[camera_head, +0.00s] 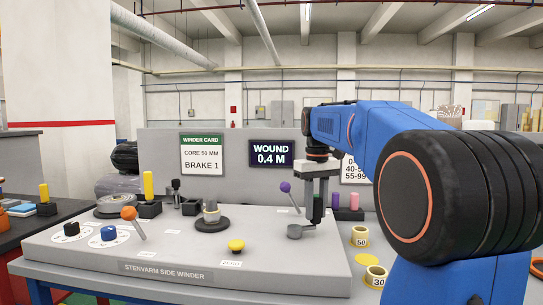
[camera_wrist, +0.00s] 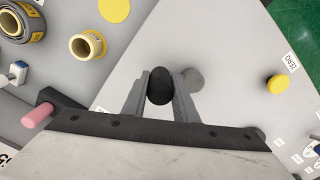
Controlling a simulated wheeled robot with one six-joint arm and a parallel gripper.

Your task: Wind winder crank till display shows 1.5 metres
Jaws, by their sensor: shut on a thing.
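The grey winder (camera_head: 200,255) stands on a blue-framed bench. Its display (camera_head: 271,153) reads "WOUND 0.4 M". The crank (camera_head: 296,231) is on the right of the winder's top, with its grey hub toward the front left of my gripper. My gripper (camera_head: 317,208) points down and is shut on the crank's dark knob. The black knob (camera_wrist: 160,86) sits between both fingertips in the wrist view. The grey hub (camera_wrist: 193,77) shows beside the right finger there. The spindle (camera_head: 211,214) stands left of the crank; I cannot tell what is on it.
A yellow ZERO button (camera_head: 236,245) and an orange-tipped lever (camera_head: 129,213) lie left of the crank. A purple-tipped lever (camera_head: 286,187) stands close behind my gripper. Loose cores (camera_head: 376,277) sit at the right. The card (camera_head: 202,153) reads core 50 mm, brake 1.

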